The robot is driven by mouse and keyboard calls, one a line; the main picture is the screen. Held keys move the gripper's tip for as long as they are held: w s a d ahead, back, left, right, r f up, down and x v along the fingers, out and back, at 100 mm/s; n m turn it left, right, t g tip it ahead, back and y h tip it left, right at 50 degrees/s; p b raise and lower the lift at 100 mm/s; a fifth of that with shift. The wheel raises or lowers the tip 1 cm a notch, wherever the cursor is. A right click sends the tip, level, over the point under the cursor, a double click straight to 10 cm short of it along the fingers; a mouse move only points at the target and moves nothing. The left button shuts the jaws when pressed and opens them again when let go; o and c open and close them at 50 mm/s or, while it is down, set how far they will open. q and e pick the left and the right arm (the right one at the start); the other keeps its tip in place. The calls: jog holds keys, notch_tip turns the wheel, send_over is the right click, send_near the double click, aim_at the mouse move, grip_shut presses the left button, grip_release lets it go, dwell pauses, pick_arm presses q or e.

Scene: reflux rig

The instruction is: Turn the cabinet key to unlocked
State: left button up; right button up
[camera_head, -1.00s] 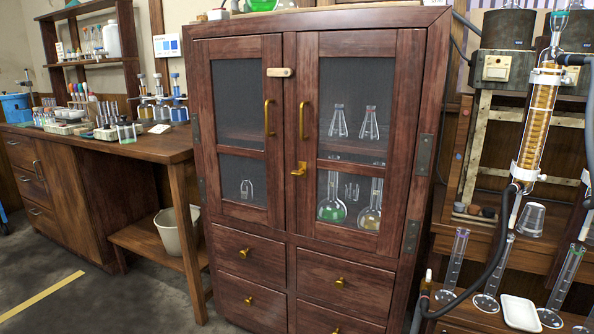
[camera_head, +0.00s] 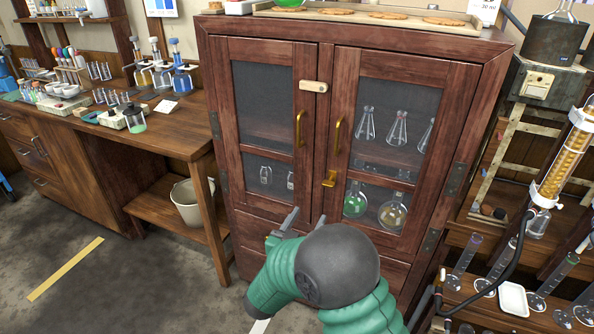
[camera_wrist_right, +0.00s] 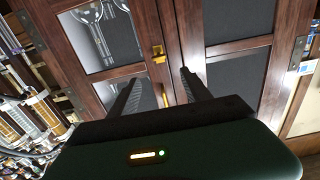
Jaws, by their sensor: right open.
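The dark wooden cabinet (camera_head: 213,100) stands upright with both glass doors closed. The brass key (camera_head: 329,178) sits on the inner frame of the right door, below the handles; it also shows in the right wrist view (camera_wrist_right: 158,50), just beyond the fingertips. Whether its lock is turned I cannot tell. My right gripper (camera_head: 305,220) is open and empty in front of the doors, below the key in the head view. In the right wrist view its two fingers (camera_wrist_right: 161,76) are spread apart and point toward the key. My left gripper is not in view.
Brass door handles (camera_head: 299,129) and a pale wooden latch (camera_head: 314,86) are above the key. Flasks (camera_head: 355,200) stand behind the glass. A tray of cookies (camera_head: 390,17) is on top. A workbench (camera_head: 170,130) is left; glassware and a reflux column (camera_head: 563,160) are right.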

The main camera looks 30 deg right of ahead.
aim_at(328, 183)
jog(key=b+x, duration=0.1)
jog(key=x, duration=0.6)
jog(key=b+x, duration=0.1)
jog(key=x, duration=0.7)
jog(key=shift+d+f, duration=0.15)
jog(key=shift+f, duration=0.05)
jog(key=shift+w+d+b, duration=0.3)
jog(key=shift+d, duration=0.15)
grip_shut()
jog(key=shift+a+r, duration=0.1)
